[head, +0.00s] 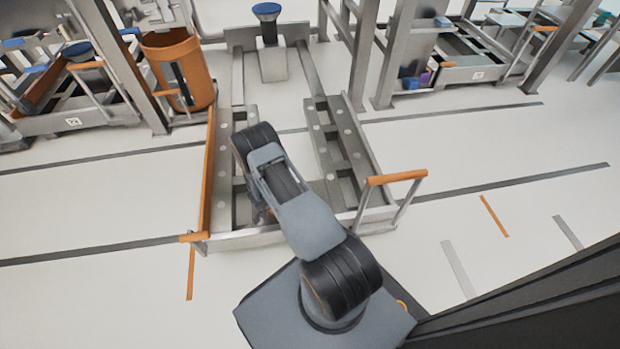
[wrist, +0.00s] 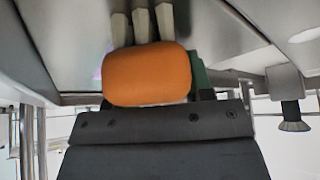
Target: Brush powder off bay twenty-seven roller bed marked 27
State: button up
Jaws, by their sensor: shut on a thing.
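An orange brush (wrist: 147,77) with pale bristle-like tufts fills the middle of the wrist view. My gripper (wrist: 160,125) shows dark below it and is shut on the brush; its fingers are mostly hidden. In the head view my arm reaches over a grey metal bay frame (head: 345,150) with two long side beams and open recesses. My gripper's end is largely hidden behind the arm, low inside this frame. The roller bed, any powder and the number 27 cannot be made out. I cannot tell whether the bristles touch a surface.
An orange-topped handle (head: 397,177) stands at the frame's front right corner, and an orange rail (head: 207,170) runs along its left. An orange bin (head: 180,68) stands at the left bay. A blue-topped post (head: 268,30) is behind.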

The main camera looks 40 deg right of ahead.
notch_tip(320, 180, up, 3)
jog(key=shift+s+d+f+p, duration=0.1)
jog(key=shift+p, duration=0.65)
notch_tip(320, 180, up, 5)
jog(key=p, duration=0.4)
jog(key=shift+p, duration=0.3)
